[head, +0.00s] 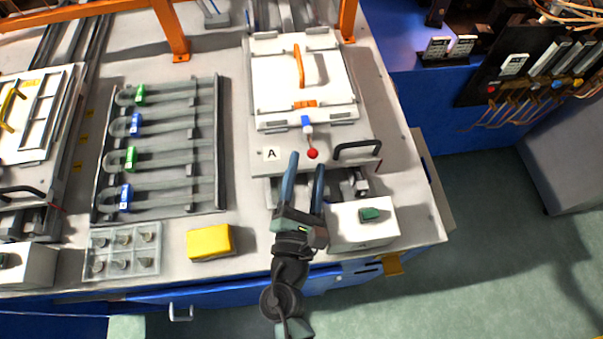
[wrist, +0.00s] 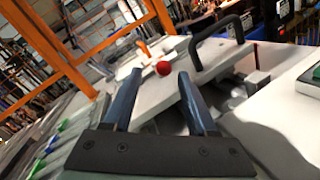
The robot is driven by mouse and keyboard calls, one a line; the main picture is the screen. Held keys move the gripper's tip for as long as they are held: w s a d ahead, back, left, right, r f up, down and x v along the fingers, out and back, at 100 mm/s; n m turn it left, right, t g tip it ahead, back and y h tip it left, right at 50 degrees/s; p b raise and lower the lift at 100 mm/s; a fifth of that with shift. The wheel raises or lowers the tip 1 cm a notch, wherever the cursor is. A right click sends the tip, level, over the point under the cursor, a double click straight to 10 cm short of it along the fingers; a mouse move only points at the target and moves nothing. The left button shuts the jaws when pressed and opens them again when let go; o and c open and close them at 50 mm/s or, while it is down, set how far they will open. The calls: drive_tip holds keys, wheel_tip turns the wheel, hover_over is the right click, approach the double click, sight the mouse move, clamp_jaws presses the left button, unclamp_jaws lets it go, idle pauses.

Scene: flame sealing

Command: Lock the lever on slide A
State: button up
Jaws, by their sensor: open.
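Slide A (head: 258,164) is a white plate marked with a black "A" at the right of the bench. Its lever ends in a red ball (head: 313,154), with a blue part (head: 306,121) at the base of a short shaft. My gripper (head: 306,160) is open, with its two blue-grey fingers pointing at the slide's front edge. In the head view the ball appears close to the fingertips. In the wrist view the red ball (wrist: 163,68) shows between and beyond the fingertips (wrist: 160,74), apart from both. I cannot tell the exact gap. Nothing is held.
A black handle (head: 357,148) stands right of the lever, beside the right finger in the wrist view. A white box with a green button (head: 370,214) sits right of my gripper. A yellow block (head: 209,241) lies left. Orange posts (head: 171,35) rise behind.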

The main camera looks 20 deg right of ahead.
drive_tip(key=b+v, duration=0.1)
drive_tip(key=v, duration=0.5)
drive_tip(key=shift+r, duration=0.1)
idle(0.4)
drive_tip(key=w+r+m+t, duration=0.1)
drive_tip(key=w+r+m, duration=0.45)
drive_tip(key=r, duration=0.35)
drive_tip(key=w+r+m+t, duration=0.1)
drive_tip(key=w+r+m, duration=0.4)
drive_tip(key=r, duration=0.4)
drive_tip(key=w+r+m+t, duration=0.1)
drive_tip(key=w+r+m, duration=0.2)
drive_tip(key=r+m, duration=0.5)
drive_tip(key=s+a+r+m+t+y, duration=0.1)
drive_tip(key=s+a+r+t+y, duration=0.2)
drive_tip(key=r, duration=0.7)
drive_tip(key=s+a+r+m+t+y, duration=0.1)
drive_tip(key=s+a+r+t+y, duration=0.2)
drive_tip(key=r, duration=0.6)
drive_tip(key=s+a+r+m+t+y, duration=0.2)
drive_tip(key=a+r+t+y, duration=0.1)
drive_tip(key=r, duration=0.7)
drive_tip(key=shift+s+a+r+y, duration=0.3)
drive_tip(key=shift+s+a+y, duration=0.1)
drive_tip(key=shift+c, duration=0.5)
drive_tip(key=shift+a+f, duration=0.1)
